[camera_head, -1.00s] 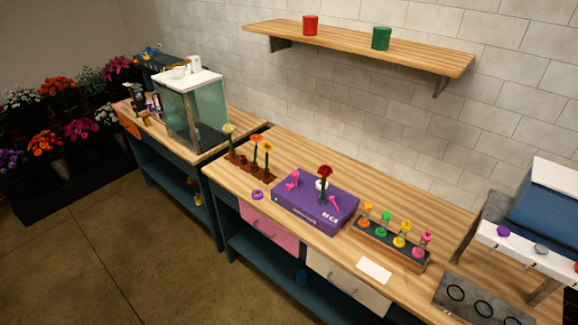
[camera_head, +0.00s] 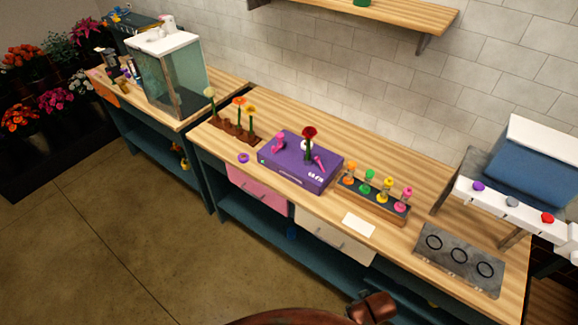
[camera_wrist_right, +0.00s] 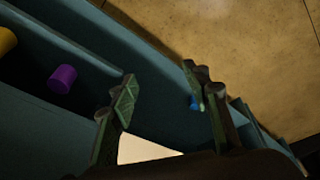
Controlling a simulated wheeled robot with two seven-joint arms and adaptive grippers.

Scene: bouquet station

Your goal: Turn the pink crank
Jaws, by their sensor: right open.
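A purple box (camera_head: 292,172) sits on the wooden counter in the head view. A pink crank-like part (camera_head: 279,143) stands at its left, and a second pink part (camera_head: 319,163) sits at its right front. I cannot tell for sure which is the crank. A red flower (camera_head: 309,133) stands upright on the box between them. My right gripper (camera_wrist_right: 160,82) is open in the right wrist view, with nothing between its fingers, near the teal cabinet front and away from the box. The box is not in that view. My left gripper is not in view.
A rack of colored pegs (camera_head: 372,199), a white card (camera_head: 358,224) and a grey plate with rings (camera_head: 458,258) lie right of the box. A potted flower row (camera_head: 232,128) and a purple ring (camera_head: 243,158) lie left. A purple cylinder (camera_wrist_right: 62,79) is inside the cabinet.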

